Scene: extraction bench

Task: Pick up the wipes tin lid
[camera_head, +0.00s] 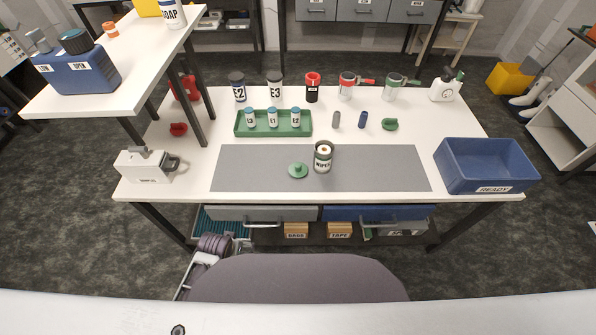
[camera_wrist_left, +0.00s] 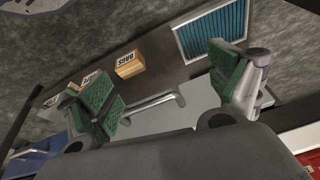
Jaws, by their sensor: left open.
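The green wipes tin lid (camera_head: 298,170) lies flat on the grey mat, with a small knob on top. The open wipes tin (camera_head: 323,158), labelled WIPES, stands upright just right of it, with a pale roll showing inside. My left gripper (camera_wrist_left: 164,84) is open and empty in the left wrist view, its green-padded fingers spread wide. Beyond the fingers I see a drawer handle and lower shelf, not the lid.
The grey mat (camera_head: 390,172) is otherwise clear. A blue READY bin (camera_head: 487,163) stands at the right, a green tray (camera_head: 305,128) with small bottles behind, and a white device (camera_head: 143,165) at the left. A BAGS box (camera_wrist_left: 129,65) sits below.

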